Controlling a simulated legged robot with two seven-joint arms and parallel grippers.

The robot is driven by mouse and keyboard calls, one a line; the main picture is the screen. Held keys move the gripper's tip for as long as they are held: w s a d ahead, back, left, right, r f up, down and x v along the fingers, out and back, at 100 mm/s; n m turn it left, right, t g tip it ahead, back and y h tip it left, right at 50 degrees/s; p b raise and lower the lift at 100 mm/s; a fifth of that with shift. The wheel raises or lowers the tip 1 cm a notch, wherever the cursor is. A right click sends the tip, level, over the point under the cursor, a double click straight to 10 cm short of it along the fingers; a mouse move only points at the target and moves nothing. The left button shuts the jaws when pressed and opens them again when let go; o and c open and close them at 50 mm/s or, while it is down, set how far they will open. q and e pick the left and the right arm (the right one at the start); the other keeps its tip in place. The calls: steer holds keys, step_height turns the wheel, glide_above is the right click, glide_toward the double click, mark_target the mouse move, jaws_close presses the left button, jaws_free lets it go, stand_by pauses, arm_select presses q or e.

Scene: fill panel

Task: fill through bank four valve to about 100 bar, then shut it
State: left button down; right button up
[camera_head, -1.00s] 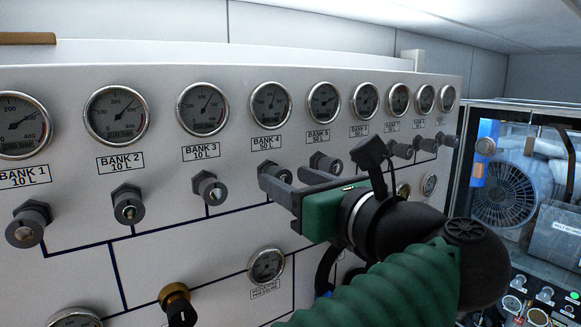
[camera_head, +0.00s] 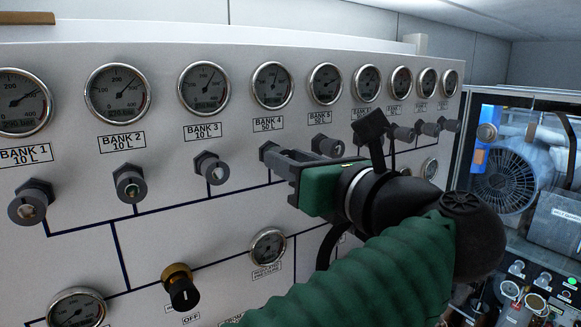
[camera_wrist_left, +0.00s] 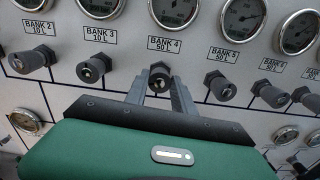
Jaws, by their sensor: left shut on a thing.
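The bank 4 valve (camera_wrist_left: 159,79) is a dark knob below the bank 4 label (camera_head: 270,124) and bank 4 gauge (camera_head: 272,86). In the left wrist view it sits between the tips of my left gripper (camera_wrist_left: 160,88), one finger on each side. In the head view the left gripper (camera_head: 272,158) covers most of this valve, with its fingers shut on it. The bank 4 gauge's needle points upward, slightly right; its exact reading is too small to tell. My right gripper is not in view.
Similar valves stand close on both sides: bank 3 (camera_head: 211,168) to the left and bank 5 (camera_head: 328,146) to the right. Lower down are a reduced pressure gauge (camera_head: 268,247) and a brass-collared black knob (camera_head: 180,287) marked OFF. A fan unit (camera_head: 505,180) stands at right.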

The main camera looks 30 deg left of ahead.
arm_select(q)
steer(key=c, duration=1.5)
jaws_free()
steer(key=o, duration=0.4)
steer(key=shift+w+d, duration=0.1)
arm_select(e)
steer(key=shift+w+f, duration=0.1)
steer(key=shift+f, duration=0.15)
arm_select(q)
steer(key=b+v, duration=0.5)
steer(key=v, duration=1.2)
steer(key=shift+w+f, duration=0.15)
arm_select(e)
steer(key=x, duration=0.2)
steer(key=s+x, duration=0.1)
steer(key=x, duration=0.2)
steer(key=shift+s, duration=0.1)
